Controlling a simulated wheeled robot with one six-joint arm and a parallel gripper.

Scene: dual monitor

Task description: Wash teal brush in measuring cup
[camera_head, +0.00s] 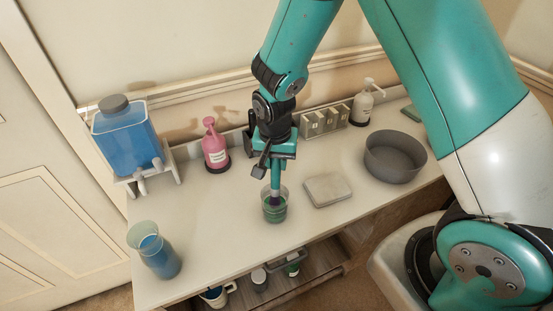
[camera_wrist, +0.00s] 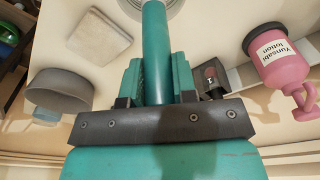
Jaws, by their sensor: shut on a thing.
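My gripper (camera_head: 276,165) is above the middle of the counter, pointing down. It is shut on the teal brush (camera_head: 276,183), held upright by its handle. The handle also shows between the jaws in the wrist view (camera_wrist: 155,50). The brush's dark lower end is inside a clear measuring cup (camera_head: 274,208) with green liquid in its lower part. The cup stands on the counter near the front edge. In the wrist view only part of the cup's rim (camera_wrist: 147,6) shows at the top edge. How deep the bristles sit in the liquid is hard to tell.
A folded grey cloth or pad (camera_head: 327,189) lies right of the cup, with a grey bowl (camera_head: 395,157) farther right. A pink lotion bottle (camera_head: 215,147), a blue dispenser (camera_head: 128,138) and a pitcher of blue liquid (camera_head: 157,255) stand left. A white bottle (camera_head: 362,106) is at the back.

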